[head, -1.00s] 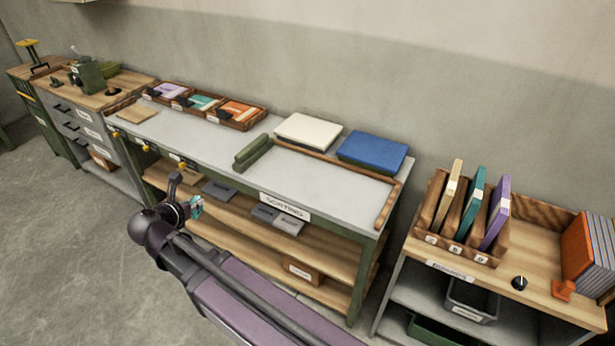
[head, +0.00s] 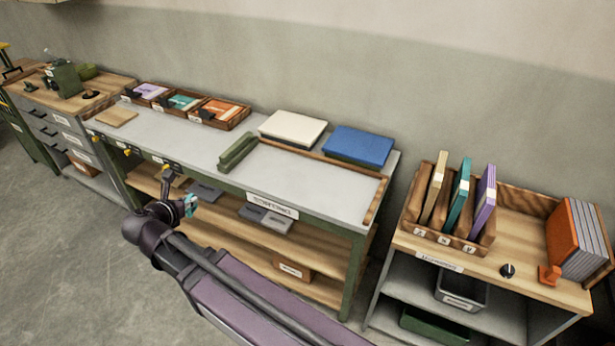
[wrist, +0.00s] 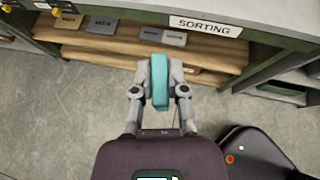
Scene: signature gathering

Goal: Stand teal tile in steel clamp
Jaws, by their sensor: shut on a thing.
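A small teal tile (wrist: 159,82) stands between the fingers of my gripper (wrist: 160,80) in the wrist view. The fingers are shut on its two sides, and its narrow edge faces the camera. In the head view, my gripper (head: 183,206) holds the tile (head: 191,204) in front of the sorting bench, over the aisle floor. I cannot make out a steel clamp for certain in either view.
The sorting bench (head: 220,150) carries trays of cards (head: 182,104), a white stack (head: 292,128) and a blue stack (head: 358,144). A drawer cabinet (head: 72,125) with a green device stands left. A bench with upright binders (head: 459,195) stands right. The grey floor at left is clear.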

